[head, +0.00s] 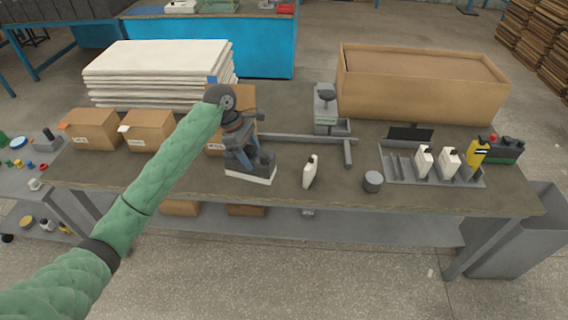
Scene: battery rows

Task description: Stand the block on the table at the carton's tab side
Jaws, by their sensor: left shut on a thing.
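My left gripper (250,160) points down over the table, its fingers shut on a block. Only a white lower strip of the block (250,177) shows clearly beneath the grey fingers; the rest is hidden. I cannot tell whether it touches the table. Three brown cartons stand to the left: one with an orange tab (95,130), one with a white tab (150,132), and one with a blue tab (215,148), partly hidden behind my left arm and gripper. The orange and white tabs stick out at their cartons' left sides. My right gripper is not in view.
A white bottle-like piece (309,172) and a dark cylinder (373,181) stand right of the gripper. A grey rack (400,175) holds white and yellow pieces. Behind are a large box (420,90), a grey fixture (325,105) and stacked white sheets (150,70).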

